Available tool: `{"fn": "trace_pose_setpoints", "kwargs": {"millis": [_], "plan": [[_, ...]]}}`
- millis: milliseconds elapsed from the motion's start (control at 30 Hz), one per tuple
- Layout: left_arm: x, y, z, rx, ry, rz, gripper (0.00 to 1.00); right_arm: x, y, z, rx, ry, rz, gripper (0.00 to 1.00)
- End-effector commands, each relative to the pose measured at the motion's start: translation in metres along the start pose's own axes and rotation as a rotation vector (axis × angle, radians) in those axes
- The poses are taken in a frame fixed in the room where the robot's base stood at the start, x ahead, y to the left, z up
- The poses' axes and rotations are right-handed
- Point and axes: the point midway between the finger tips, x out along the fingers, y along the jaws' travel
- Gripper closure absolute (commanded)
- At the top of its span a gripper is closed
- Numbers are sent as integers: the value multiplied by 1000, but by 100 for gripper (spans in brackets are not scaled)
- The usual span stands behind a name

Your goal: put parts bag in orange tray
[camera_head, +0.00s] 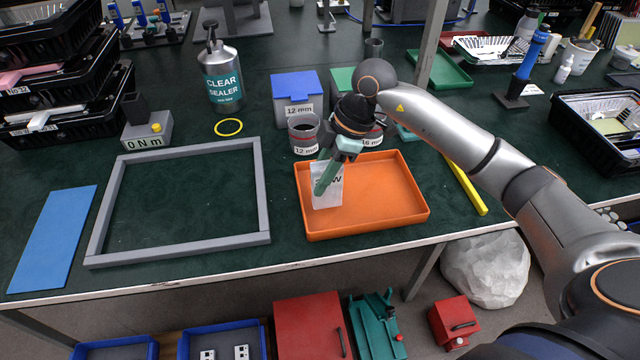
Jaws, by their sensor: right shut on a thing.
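The orange tray (385,197) lies on the dark green bench top near its front edge. The parts bag (328,190) is a small pale bag with dark lettering, partly covered by my gripper. It is over the left part of the tray; I cannot tell whether it touches the tray floor. My right gripper (322,188) points down over the tray, and its green fingers are shut on the bag. My left gripper is not in view.
A grey rectangular frame (265,190) lies left of the tray, with a blue plate (52,238) beyond it. Cups and a blue-lidded box (296,88) stand behind the tray. A yellow bar (466,185) lies to its right.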

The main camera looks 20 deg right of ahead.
Motion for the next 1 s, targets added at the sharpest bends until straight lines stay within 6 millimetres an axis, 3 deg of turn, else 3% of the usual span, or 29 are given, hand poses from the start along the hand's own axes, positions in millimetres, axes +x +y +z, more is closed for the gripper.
{"fn": "trace_pose_setpoints", "kwargs": {"millis": [133, 467, 500, 733, 1000], "plan": [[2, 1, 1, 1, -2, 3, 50, 22, -1, 8, 1, 1, -4, 100], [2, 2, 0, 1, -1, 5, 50, 25, 0, 9, -1, 1, -2, 100], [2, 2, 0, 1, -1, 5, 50, 25, 0, 9, -1, 1, -2, 60], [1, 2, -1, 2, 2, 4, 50, 25, 0, 9, -1, 1, -2, 34], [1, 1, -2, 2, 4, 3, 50, 24, 0, 8, -1, 1, -2, 33]]}}
